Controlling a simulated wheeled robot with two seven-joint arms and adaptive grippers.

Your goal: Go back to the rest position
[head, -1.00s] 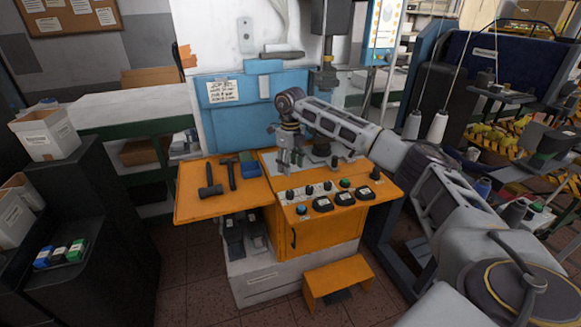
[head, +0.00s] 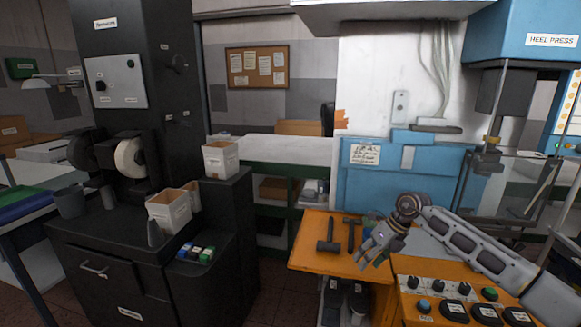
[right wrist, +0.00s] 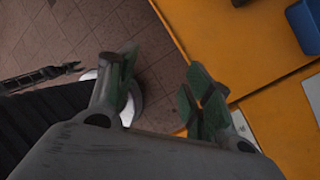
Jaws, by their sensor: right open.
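My right gripper (head: 374,257) is in the head view, its arm coming in from the right. It is open and empty, above the orange table (head: 312,252), just right of two dark hammers (head: 328,238). In the right wrist view its two green-padded fingers (right wrist: 160,86) are spread apart with nothing between them. The orange table edge (right wrist: 185,40) and the tiled floor lie below. A dark jointed piece (right wrist: 45,76) at the left of that view may be my left gripper; its jaws are too small to read. The head view does not show my left gripper.
The heel press (head: 545,40) stands at the right, with its control panel of knobs (head: 450,290) on the orange table. A blue bin (right wrist: 305,25) lies near the right gripper. A black cabinet (head: 150,255) with white boxes (head: 172,212) is at left. Floor shows between cabinet and table.

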